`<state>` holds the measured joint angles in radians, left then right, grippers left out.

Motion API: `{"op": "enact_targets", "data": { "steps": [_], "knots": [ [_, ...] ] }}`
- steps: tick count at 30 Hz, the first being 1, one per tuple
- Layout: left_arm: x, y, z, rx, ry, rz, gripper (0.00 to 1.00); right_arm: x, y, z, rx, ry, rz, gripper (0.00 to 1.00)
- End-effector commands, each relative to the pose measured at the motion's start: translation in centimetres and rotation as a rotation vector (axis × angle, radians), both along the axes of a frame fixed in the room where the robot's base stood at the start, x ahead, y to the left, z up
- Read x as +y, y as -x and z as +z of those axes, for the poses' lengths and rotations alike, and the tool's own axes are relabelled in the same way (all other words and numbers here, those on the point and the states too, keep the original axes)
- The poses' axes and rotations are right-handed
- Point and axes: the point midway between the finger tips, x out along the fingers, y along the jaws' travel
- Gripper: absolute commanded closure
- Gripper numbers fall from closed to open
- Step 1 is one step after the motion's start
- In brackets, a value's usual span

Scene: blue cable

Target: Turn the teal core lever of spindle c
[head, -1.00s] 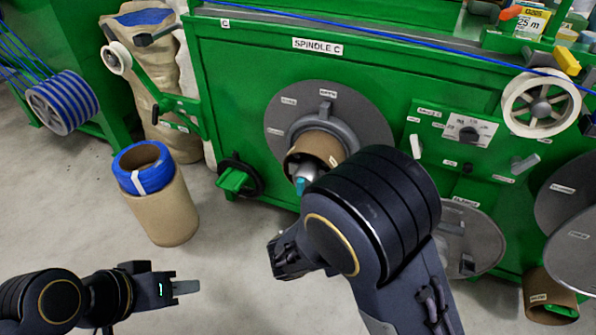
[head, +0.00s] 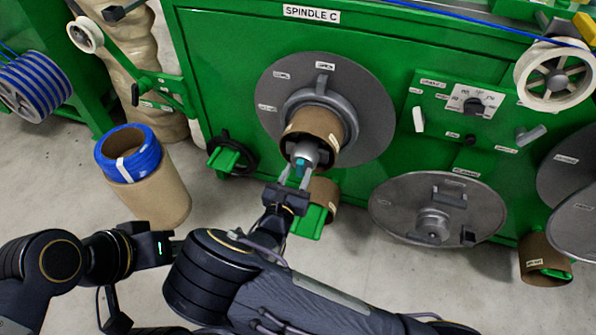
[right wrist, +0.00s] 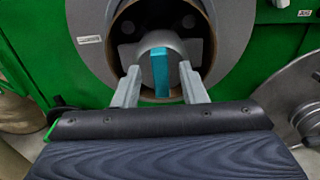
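The teal core lever (head: 299,164) sits on the grey hub at the centre of spindle C (head: 372,112), inside a brown cardboard core (head: 325,127). The lever stands roughly upright in the right wrist view (right wrist: 160,72). My right gripper (head: 296,175) is at the hub, open, with one finger on each side of the lever. In the right wrist view (right wrist: 160,88) gaps show between the lever and both fingers. My left gripper (head: 165,247) is low at the left; its fingertips are largely hidden behind my right arm, so its opening cannot be told.
A cardboard tube with blue cable (head: 150,195) stands on the floor at the left. A green handle (head: 226,158) juts out left of the spindle.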

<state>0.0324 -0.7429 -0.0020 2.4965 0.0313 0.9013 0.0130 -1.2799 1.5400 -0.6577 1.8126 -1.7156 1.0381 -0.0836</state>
Motion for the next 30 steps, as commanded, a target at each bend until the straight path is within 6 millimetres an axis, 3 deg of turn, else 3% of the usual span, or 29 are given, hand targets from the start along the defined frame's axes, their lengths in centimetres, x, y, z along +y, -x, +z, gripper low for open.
{"op": "enact_targets", "data": {
  "steps": [4, 12, 21, 30],
  "knots": [
    [0.01, 0.0, -0.17, 0.0, 0.0, 0.0, 0.64, -0.35, -1.07, -0.02, 0.0, 0.0, 0.0, 0.62],
    [0.0, 0.0, -0.16, 0.0, 0.0, 0.0, 0.64, -0.41, -1.23, 0.02, 0.001, 0.0, 0.0, 0.62],
    [0.0, 0.0, -0.16, 0.0, 0.0, 0.0, 0.64, -0.4, -1.2, 0.01, 0.001, 0.0, 0.0, 1.0],
    [0.01, -0.01, -0.33, 0.0, 0.0, 0.0, 0.64, -0.43, -1.19, -0.07, -0.005, -0.022, 0.0, 1.0]
  ]
}}
